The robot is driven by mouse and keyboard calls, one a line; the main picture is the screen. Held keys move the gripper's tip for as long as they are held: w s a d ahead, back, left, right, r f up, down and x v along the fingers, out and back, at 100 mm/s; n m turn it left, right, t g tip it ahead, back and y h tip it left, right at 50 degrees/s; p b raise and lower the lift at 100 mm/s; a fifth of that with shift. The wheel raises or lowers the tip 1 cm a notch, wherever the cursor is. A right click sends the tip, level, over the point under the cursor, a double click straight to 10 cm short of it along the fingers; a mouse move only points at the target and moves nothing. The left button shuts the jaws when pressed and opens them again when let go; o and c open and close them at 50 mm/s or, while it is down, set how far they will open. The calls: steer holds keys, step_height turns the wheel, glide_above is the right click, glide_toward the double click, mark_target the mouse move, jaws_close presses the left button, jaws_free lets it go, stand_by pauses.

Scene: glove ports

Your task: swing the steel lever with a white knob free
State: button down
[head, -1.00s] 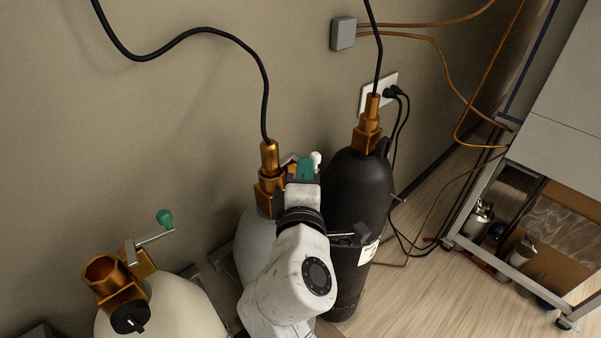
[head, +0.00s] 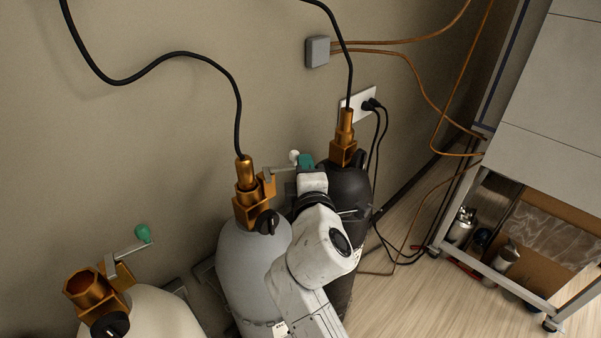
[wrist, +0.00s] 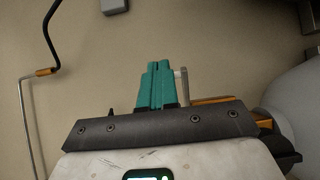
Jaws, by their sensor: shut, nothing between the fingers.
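The steel lever (head: 282,168) runs right from the brass valve (head: 247,195) on the grey cylinder (head: 250,255). Its white knob (head: 294,156) shows just left of my gripper's fingertips in the head view. My gripper (head: 304,161) has teal fingers, which are shut and empty, right of the valve and close beside the knob. In the wrist view the shut fingers (wrist: 157,82) point at the wall, with a pale steel bar (wrist: 181,86) just right of them. I cannot tell whether they touch it. My wrist hides part of the space behind it.
A black cylinder (head: 347,190) stands close behind my arm on the right. A cream cylinder (head: 165,315) with a green-knobbed lever (head: 143,233) stands at lower left. Black hoses hang from above. A wheeled cabinet (head: 555,140) is at right; open floor (head: 410,300) lies before it.

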steer(key=shift+w+d+b, duration=0.1)
steer(key=shift+w+b, duration=0.35)
steer(key=shift+w, duration=1.1)
stand_by(0.6)
